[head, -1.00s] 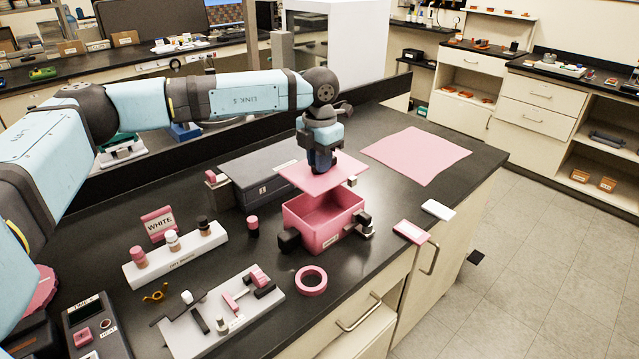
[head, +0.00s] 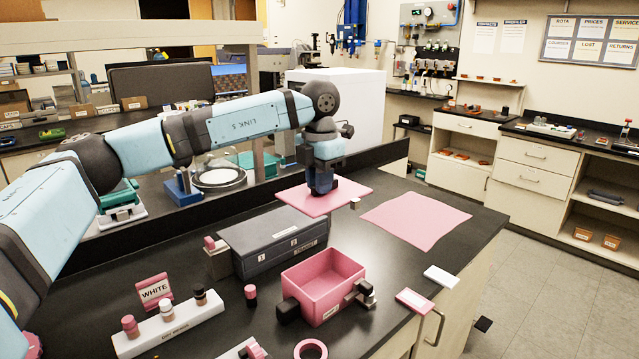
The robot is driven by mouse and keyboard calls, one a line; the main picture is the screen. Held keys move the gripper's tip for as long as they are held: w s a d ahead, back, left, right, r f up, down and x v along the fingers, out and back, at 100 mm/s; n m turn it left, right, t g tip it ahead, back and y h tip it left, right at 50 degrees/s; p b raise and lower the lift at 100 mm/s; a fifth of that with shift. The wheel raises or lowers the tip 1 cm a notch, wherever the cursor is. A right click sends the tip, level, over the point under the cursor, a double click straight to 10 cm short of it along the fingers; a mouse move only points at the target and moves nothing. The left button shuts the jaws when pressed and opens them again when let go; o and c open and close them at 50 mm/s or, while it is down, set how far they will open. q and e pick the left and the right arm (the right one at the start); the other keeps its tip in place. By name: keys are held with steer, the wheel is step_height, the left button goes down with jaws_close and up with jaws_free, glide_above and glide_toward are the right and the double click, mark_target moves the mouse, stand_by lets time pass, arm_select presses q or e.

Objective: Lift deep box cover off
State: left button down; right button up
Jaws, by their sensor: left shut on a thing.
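The deep box (head: 322,287) is pink and open-topped on the black bench, and its inside shows empty. Dark blocks sit at its left and right sides. Its cover (head: 345,190) is a flat pink plate, held roughly level in the air above and behind the box, clear of it. My left gripper (head: 321,190) points down and is shut on the cover's top; its fingertips and whatever they grasp are largely hidden. My right gripper is not in view.
A flat pink mat (head: 416,222) lies bare on the bench at the right. A dark grey case (head: 275,240) stands behind the box.

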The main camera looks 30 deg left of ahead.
arm_select(q)
steer(key=shift+r, duration=0.1)
steer(key=shift+r+p, duration=1.55)
steer(key=shift+r, duration=0.9)
